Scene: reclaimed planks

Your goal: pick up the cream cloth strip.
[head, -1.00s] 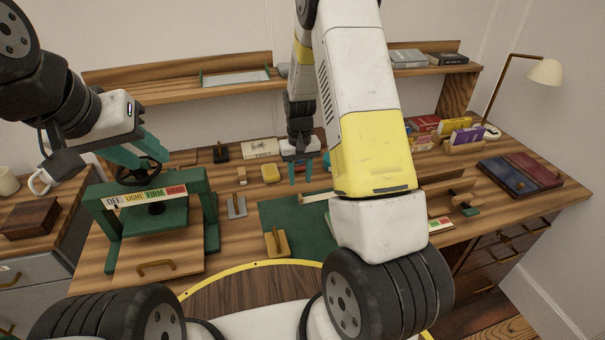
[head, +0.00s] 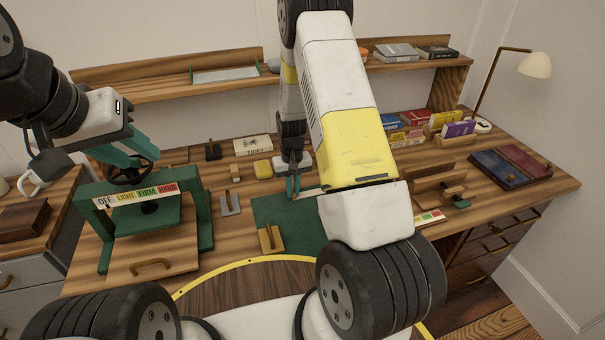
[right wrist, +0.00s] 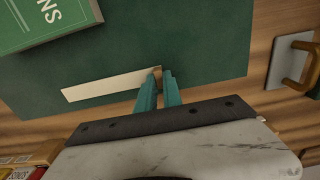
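The cream cloth strip (right wrist: 105,86) lies over the dark green mat (right wrist: 205,62) in the right wrist view, with a small tan end at its right. In the head view part of the strip (head: 309,193) shows beside my right gripper (head: 293,190); my right arm hides the rest. The right gripper's teal fingers (right wrist: 159,76) are close together on either side of the strip's tan end, low over the mat. Any lift is too small to tell. My left gripper (head: 130,158) has its fingers apart near the black handwheel of the green press.
The green press (head: 150,215) stands at left. A green book (right wrist: 45,18) lies on the mat. A grey plate with a brass handle (right wrist: 292,62) is to the right in the wrist view. A wooden block (head: 270,238) stands at the mat's front edge. Books and card holders fill the right side.

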